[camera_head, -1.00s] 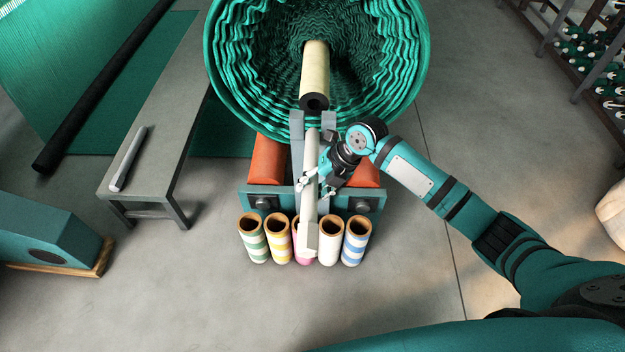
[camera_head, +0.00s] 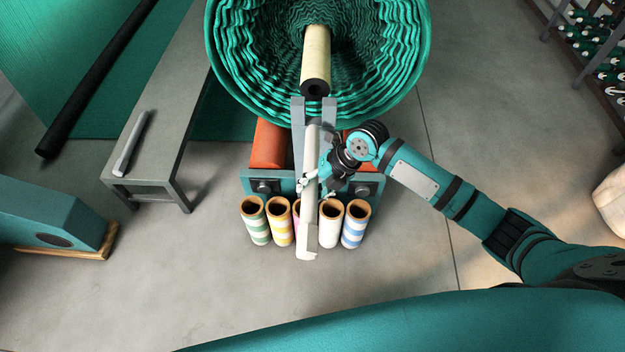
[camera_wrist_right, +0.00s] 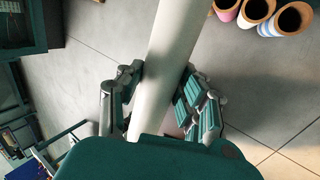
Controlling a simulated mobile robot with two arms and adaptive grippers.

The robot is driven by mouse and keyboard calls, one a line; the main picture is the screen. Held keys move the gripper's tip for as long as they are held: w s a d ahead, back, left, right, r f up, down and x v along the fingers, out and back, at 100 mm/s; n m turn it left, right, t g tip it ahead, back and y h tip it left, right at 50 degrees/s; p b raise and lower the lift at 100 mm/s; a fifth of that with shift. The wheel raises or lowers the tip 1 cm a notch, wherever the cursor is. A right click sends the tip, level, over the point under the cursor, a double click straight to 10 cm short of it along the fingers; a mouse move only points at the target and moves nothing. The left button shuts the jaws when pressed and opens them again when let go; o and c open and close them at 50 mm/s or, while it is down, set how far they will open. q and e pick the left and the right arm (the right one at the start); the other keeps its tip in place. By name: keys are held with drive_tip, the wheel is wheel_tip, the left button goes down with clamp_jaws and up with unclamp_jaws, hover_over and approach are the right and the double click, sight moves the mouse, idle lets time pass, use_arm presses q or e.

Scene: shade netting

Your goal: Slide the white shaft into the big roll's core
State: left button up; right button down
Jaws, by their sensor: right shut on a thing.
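The white shaft (camera_head: 309,235) points away from me, its far end just below the open end of the core (camera_head: 316,66) in the head view. The core is a cream tube with a dark hole, sticking out of the big green roll (camera_head: 235,75). Shaft and core look roughly in line, with the shaft outside the hole. My right gripper (camera_head: 312,180) is shut on the shaft partway along it. In the right wrist view the shaft (camera_wrist_right: 168,60) runs between the fingers (camera_wrist_right: 160,100). My left gripper is not in view.
Grey upright posts (camera_head: 298,112) stand below the core, by a stand with orange rollers (camera_head: 268,145). Several striped tubes (camera_head: 254,222) stand under the shaft. A bench (camera_head: 160,120) with a grey-white bar (camera_head: 131,145) is at left.

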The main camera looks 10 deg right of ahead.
drive_tip(key=shift+s+a+r+p, duration=0.15)
drive_tip(key=shift+s+p, duration=0.1)
drive_tip(key=shift+s, duration=0.2)
drive_tip(key=shift+s+a+r+p, duration=0.1)
drive_tip(key=shift+s+a+p, duration=0.1)
drive_tip(key=shift+s, duration=0.2)
drive_tip(key=shift+f, duration=0.1)
